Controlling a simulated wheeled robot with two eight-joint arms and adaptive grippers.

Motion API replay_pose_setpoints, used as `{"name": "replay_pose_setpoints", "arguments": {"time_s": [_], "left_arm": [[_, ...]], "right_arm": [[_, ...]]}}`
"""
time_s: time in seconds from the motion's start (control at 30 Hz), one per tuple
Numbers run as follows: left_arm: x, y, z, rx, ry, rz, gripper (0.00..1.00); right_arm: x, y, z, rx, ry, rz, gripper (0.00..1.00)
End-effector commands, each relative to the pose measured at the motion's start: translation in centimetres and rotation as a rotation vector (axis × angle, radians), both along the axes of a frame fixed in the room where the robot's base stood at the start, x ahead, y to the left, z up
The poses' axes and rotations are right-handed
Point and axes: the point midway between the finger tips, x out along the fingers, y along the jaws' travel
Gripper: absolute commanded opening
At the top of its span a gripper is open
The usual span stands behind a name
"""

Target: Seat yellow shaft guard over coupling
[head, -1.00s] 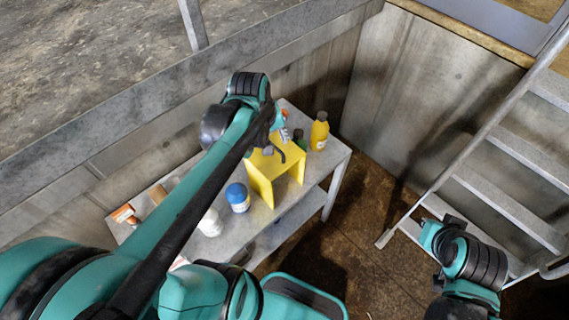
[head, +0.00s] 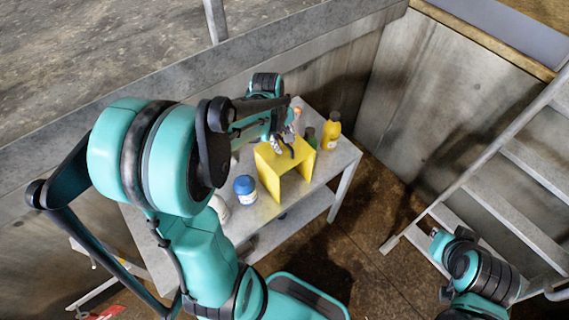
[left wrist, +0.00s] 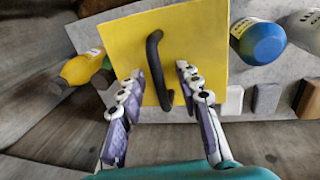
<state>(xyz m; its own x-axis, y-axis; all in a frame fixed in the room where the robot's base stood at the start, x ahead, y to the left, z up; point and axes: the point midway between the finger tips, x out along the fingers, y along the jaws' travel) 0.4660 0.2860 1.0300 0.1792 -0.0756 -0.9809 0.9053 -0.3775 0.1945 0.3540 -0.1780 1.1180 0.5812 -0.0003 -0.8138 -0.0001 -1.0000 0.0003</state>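The yellow shaft guard (head: 268,172) stands on the grey table (head: 345,158); it looks like a bent plate with two upright sides. A black handle (left wrist: 153,60) arches from its flat yellow top (left wrist: 205,35) in the left wrist view. My left gripper (head: 284,146) is over the guard's top. In the left wrist view its two fingers (left wrist: 160,73) are spread, one on each side of the handle, with a gap to it. I cannot tell how far the fingertips are above the plate. The coupling is not visible. My right gripper is not in view.
Metal stairs (head: 500,190) are at the right. Concrete walls enclose the brown floor (head: 385,210).

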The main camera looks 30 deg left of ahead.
Motion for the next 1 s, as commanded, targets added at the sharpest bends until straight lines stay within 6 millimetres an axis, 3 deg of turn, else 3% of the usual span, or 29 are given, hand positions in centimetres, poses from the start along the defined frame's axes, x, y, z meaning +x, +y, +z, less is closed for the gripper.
{"name": "replay_pose_setpoints", "arguments": {"time_s": [0.2,0.33,1.0], "left_arm": [[0.00,-0.02,-0.02,0.000,0.000,-0.001,0.34],[-0.01,-0.02,-0.01,0.000,0.000,-0.001,0.00],[0.01,0.00,0.55,0.001,-0.001,-0.001,0.00]], "right_arm": [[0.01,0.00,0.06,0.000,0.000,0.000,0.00],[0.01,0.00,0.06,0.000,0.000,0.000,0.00],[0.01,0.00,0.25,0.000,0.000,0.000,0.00]]}}
